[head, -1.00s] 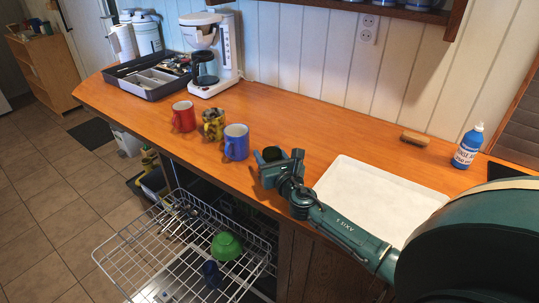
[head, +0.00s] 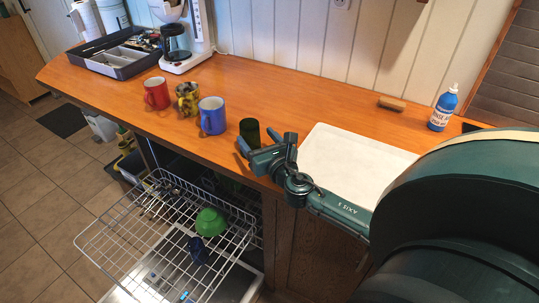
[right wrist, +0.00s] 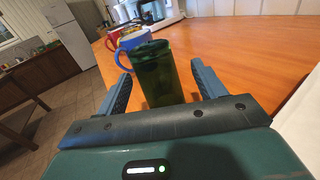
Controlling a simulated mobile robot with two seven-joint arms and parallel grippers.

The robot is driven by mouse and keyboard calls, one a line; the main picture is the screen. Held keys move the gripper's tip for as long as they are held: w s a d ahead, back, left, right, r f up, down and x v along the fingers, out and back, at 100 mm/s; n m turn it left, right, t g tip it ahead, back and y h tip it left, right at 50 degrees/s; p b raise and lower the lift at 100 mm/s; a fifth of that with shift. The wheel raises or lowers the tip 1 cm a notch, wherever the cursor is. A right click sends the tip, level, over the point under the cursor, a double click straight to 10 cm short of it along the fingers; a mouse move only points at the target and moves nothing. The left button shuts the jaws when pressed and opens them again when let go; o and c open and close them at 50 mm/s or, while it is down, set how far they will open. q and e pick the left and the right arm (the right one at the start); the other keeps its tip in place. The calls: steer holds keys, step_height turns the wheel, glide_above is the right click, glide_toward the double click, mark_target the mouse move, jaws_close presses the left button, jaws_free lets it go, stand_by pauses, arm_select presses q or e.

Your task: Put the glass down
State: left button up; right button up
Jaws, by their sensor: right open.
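The dark green glass (head: 250,131) stands upright on the orange wooden counter (head: 310,105), near its front edge and right of the blue mug (head: 212,116). My right gripper (head: 258,141) is open at the near side of the glass. In the right wrist view the glass (right wrist: 158,82) is between the two spread fingers of the gripper (right wrist: 157,62), with a gap on each side. The lower part of the glass is hidden there by the gripper body. My left gripper is not in view.
A red mug (head: 157,93) and a yellow patterned mug (head: 188,98) stand left of the blue mug. A white tray (head: 350,150) lies right of the gripper. The dishwasher's wire rack (head: 120,225), holding a green bowl (head: 211,221), is pulled out below.

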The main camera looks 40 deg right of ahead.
steer(key=s, duration=0.4)
steer(key=s+a, duration=0.1)
steer(key=s, duration=0.1)
steer(key=shift+s+b, duration=0.15)
steer(key=shift+b, duration=0.2)
steer(key=shift+s+a, duration=0.1)
steer(key=shift+s, duration=0.4)
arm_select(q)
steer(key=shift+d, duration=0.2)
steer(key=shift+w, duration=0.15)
arm_select(e)
steer(key=shift+s, duration=0.1)
